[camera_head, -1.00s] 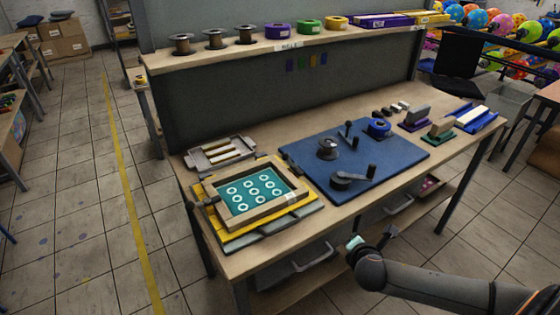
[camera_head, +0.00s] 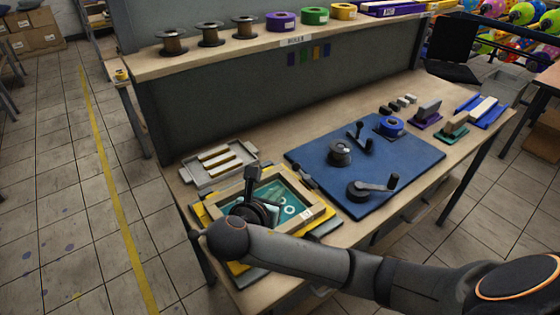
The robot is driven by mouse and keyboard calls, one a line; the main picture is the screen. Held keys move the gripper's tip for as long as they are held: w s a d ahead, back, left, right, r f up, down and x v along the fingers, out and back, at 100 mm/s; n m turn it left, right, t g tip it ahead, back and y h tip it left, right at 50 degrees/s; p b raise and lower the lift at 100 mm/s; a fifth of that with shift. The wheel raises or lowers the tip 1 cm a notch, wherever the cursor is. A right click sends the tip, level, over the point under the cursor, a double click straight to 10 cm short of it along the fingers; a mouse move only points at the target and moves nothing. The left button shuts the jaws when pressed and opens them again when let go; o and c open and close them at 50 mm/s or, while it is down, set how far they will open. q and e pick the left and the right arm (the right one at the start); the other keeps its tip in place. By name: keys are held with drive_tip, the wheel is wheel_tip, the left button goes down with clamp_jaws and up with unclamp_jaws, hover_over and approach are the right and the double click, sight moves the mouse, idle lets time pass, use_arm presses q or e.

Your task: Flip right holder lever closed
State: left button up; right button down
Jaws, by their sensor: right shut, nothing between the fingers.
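The wooden printing frame (camera_head: 316,211) with its teal screen of white rings lies on a yellow and grey base at the table's left front. A small dark fitting (camera_head: 303,175) sits by its back right corner; I cannot tell whether it is the right holder lever, or how it stands. My right gripper (camera_head: 252,178) is shut and empty over the frame's back left part, left of that fitting. My wrist and forearm hide the frame's left and front parts, and anything mounted there. My left gripper is out of view.
A blue mat (camera_head: 410,156) right of the frame bears a dark round knob (camera_head: 340,153), a crank (camera_head: 370,189) and blue tape (camera_head: 391,126). A grey tray (camera_head: 196,177) with pale bars lies behind the frame. A shelf with spools (camera_head: 172,43) stands at the back.

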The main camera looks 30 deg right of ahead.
approach(294, 170)
drive_tip(key=x, duration=0.5)
drive_tip(key=shift+s+d+f, duration=0.1)
drive_tip(key=shift+s+f, duration=0.05)
drive_tip(key=shift+w+d+f, duration=0.15)
drive_tip(key=shift+w+d, duration=0.3)
drive_tip(key=shift+d, duration=0.05)
idle(0.4)
